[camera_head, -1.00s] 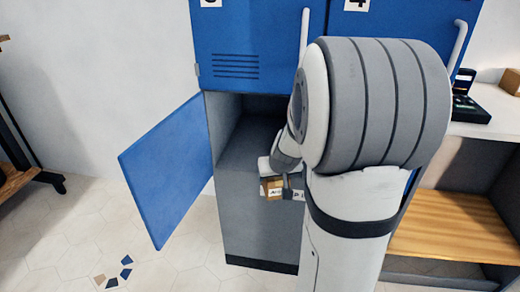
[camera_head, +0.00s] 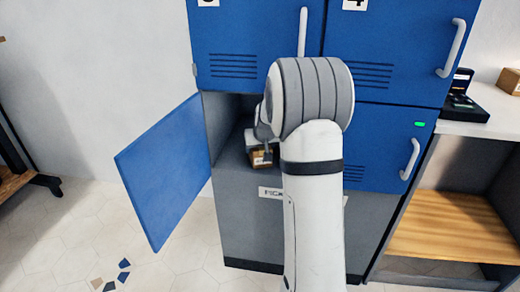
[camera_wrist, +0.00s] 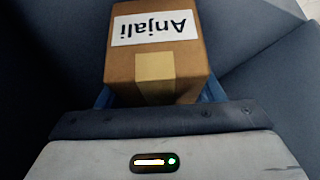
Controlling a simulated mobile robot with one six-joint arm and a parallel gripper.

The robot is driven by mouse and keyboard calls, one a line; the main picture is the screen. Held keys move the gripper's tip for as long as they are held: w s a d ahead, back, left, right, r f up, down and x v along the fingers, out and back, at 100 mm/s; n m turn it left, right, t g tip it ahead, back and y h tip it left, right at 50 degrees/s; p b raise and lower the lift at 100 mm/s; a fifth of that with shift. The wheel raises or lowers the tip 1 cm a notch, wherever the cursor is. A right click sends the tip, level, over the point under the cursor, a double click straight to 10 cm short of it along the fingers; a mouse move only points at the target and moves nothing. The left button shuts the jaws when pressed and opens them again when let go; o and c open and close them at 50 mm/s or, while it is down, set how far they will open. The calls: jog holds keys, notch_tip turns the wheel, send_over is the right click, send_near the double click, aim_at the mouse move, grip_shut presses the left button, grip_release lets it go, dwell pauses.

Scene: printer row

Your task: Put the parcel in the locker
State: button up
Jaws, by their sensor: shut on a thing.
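The parcel (camera_wrist: 155,70) is a small brown cardboard box with tape and a white label reading "Anjali", upside down in the wrist view. My gripper (camera_wrist: 158,98) is shut on it; blue fingers show at both sides of the box. In the head view the parcel (camera_head: 262,158) shows at the opening of the locker compartment (camera_head: 232,120), partly hidden by my gripper and arm. Whether it touches the compartment floor I cannot tell. The compartment's blue door (camera_head: 165,170) stands open to the left. My arm covers the right part of the opening.
Closed blue locker doors, marked 4 (camera_head: 395,50) and one with a green light (camera_head: 385,150), stand above and right. A counter (camera_head: 490,125) with a dark device and another small box is at far right. Tiled floor (camera_head: 70,230) is clear at left.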

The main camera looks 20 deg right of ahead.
jog(key=shift+f, duration=0.15)
jog(key=o, duration=1.1)
jog(key=shift+p+v, duration=0.6)
jog(key=shift+v, duration=0.45)
jog(key=s+a+r+g, duration=0.1)
jog(key=s+a, duration=0.5)
jog(key=s, duration=0.5)
jog(key=s+a+r+n+g+y, duration=0.1)
jog(key=s+a+g, duration=0.1)
jog(key=s+a, duration=0.4)
jog(key=s+a+r+n+g, duration=0.1)
jog(key=s+a, duration=0.5)
jog(key=s, duration=1.1)
jog(key=shift+g, duration=0.6)
